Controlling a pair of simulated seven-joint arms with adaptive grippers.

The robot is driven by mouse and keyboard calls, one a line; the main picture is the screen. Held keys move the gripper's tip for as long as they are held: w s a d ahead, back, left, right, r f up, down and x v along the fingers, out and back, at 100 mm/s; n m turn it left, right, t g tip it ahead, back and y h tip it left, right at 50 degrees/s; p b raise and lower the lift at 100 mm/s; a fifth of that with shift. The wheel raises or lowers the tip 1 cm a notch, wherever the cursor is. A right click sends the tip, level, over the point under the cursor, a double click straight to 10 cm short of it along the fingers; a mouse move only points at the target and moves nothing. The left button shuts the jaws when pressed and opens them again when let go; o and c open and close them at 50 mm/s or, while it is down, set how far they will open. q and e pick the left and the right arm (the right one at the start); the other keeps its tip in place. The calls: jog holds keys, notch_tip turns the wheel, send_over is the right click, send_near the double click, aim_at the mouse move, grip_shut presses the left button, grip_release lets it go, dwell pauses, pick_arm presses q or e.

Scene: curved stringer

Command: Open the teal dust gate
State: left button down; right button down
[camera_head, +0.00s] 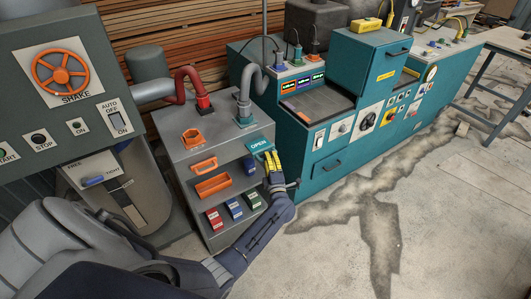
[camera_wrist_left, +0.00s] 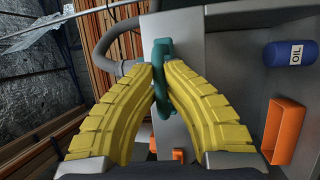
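A teal plate (camera_head: 260,145) marked OPEN shows at the top right of the grey cabinet (camera_head: 178,130), near the foot of a grey hose. In the left wrist view the teal dust gate (camera_wrist_left: 162,98) has a narrow loop-like part at the hose's end. My left gripper (camera_head: 271,160) is at the cabinet's upper right edge, beside the OPEN plate. It also shows in the left wrist view (camera_wrist_left: 160,68), its yellow fingers converging with the teal part between their tips. The fingers hide part of the contact. My right gripper is not in view.
A blue OIL container (camera_wrist_left: 290,54) shows in the left wrist view. A red hose (camera_head: 186,82) rises from the cabinet top. Teal machines (camera_head: 325,172) stand to the right. Floor in front is clear.

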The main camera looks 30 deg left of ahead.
pick_arm(q)
jog(key=shift+d, duration=0.1)
jog(key=c, duration=1.5)
grip_release()
jog(key=shift+o, duration=0.2)
jog(key=v, duration=1.2)
jog(key=shift+w, duration=0.1)
